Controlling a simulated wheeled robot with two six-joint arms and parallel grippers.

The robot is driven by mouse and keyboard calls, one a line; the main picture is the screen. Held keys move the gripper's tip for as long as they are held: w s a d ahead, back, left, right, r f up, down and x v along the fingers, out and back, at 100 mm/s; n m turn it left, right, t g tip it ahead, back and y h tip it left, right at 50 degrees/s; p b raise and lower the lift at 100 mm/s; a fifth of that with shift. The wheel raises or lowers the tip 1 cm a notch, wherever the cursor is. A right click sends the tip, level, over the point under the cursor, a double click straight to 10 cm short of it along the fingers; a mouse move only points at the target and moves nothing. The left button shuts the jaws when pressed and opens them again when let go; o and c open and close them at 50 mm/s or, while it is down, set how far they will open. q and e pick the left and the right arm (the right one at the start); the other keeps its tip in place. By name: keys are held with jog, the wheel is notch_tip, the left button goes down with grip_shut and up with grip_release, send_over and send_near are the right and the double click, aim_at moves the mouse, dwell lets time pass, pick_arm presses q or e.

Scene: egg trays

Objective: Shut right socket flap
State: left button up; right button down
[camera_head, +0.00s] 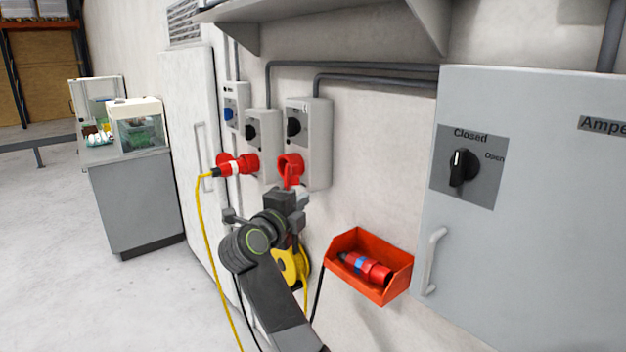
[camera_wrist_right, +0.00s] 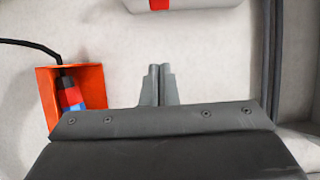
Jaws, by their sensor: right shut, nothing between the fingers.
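The right socket is red (camera_head: 289,160) and sits low on the front of the rightmost grey socket box (camera_head: 318,140). A red part, seemingly its flap (camera_head: 291,176), juts out below it; its exact angle is hard to tell. My right gripper (camera_head: 291,192) is just below and in front of this red part, partly overlapping it in the picture; contact cannot be told. In the right wrist view its two fingers (camera_wrist_right: 158,84) are shut together and empty. A box with a red patch (camera_wrist_right: 156,4) shows at that view's top edge. My left gripper is out of view.
A red plug with a yellow cable (camera_head: 235,166) is in the neighbouring socket on the left. An orange wall tray (camera_head: 398,284) holds a red and blue plug (camera_head: 366,268). A grey cabinet (camera_head: 530,200) stands at the right; a shelf (camera_head: 330,12) hangs above.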

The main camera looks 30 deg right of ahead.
aim_at(293, 179)
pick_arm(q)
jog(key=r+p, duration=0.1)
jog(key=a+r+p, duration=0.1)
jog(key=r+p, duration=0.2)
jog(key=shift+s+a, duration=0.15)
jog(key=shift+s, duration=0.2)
pick_arm(e)
jog(key=w+d, duration=0.5)
jog(key=w, duration=0.2)
jog(key=shift+r, duration=0.3)
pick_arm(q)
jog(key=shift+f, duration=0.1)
pick_arm(e)
jog(key=shift+w+a, duration=0.1)
jog(key=shift+a, duration=0.05)
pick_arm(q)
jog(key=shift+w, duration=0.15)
pick_arm(e)
jog(key=shift+a, duration=0.2)
